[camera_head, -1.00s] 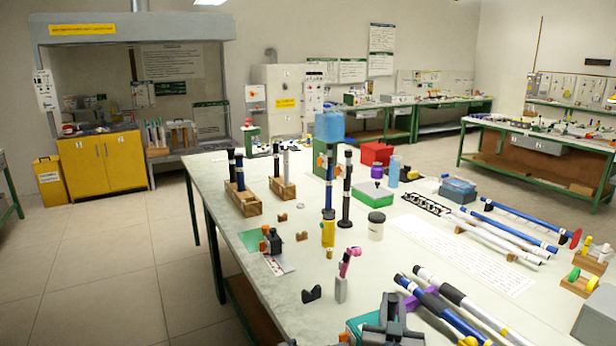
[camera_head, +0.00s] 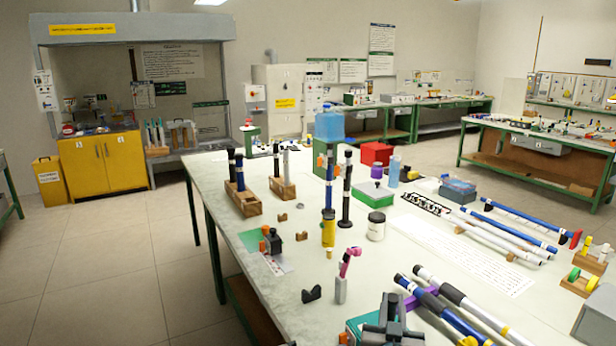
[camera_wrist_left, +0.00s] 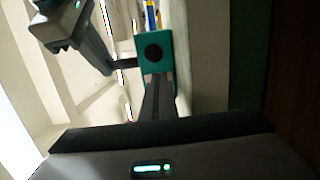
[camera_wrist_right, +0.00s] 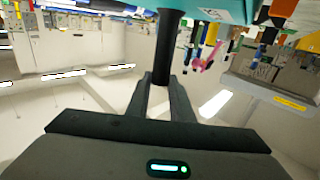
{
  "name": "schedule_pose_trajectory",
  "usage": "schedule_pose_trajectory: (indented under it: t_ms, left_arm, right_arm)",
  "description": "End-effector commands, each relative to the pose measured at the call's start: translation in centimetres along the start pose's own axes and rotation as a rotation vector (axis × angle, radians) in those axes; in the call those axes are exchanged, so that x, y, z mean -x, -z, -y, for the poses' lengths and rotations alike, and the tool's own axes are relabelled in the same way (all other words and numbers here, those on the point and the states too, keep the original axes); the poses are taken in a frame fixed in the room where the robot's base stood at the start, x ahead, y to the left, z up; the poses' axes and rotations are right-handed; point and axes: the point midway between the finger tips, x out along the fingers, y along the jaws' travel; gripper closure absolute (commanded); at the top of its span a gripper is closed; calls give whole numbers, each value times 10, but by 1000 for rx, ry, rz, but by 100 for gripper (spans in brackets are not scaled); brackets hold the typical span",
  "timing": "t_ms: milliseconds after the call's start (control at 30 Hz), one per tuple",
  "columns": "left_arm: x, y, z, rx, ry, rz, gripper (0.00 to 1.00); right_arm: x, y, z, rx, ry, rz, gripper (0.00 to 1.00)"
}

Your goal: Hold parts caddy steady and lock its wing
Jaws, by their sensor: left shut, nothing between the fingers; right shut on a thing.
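The parts caddy, a teal block, shows in part at the bottom of the head view (camera_head: 357,324), mostly hidden by my right gripper (camera_head: 392,325). In the right wrist view my right gripper (camera_wrist_right: 165,88) is shut on a black post (camera_wrist_right: 168,45) that runs to the teal body (camera_wrist_right: 235,12). In the left wrist view the teal caddy face (camera_wrist_left: 153,38) bears a black round spot. My left gripper (camera_wrist_left: 158,78) is shut and empty, its tips at the lower edge of that face; contact is unclear. I cannot make out a wing for certain.
On the table, a pink-topped piece in a grey holder (camera_head: 341,289) and a small black bracket (camera_head: 311,294) stand left of the caddy. Blue and white rods (camera_head: 460,305) lie to its right. A yellow-based post (camera_head: 328,232) and a white jar (camera_head: 376,226) stand behind.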

Motion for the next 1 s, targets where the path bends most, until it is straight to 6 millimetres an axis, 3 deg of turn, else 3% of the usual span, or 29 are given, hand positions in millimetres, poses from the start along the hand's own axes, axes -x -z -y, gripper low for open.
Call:
schedule_pose_trajectory:
  t_ms: [1000]
  left_arm:
    - [4,-8,1,-1,0,-1,100]
  right_arm:
    - [0,0,0,0,0,0,100]
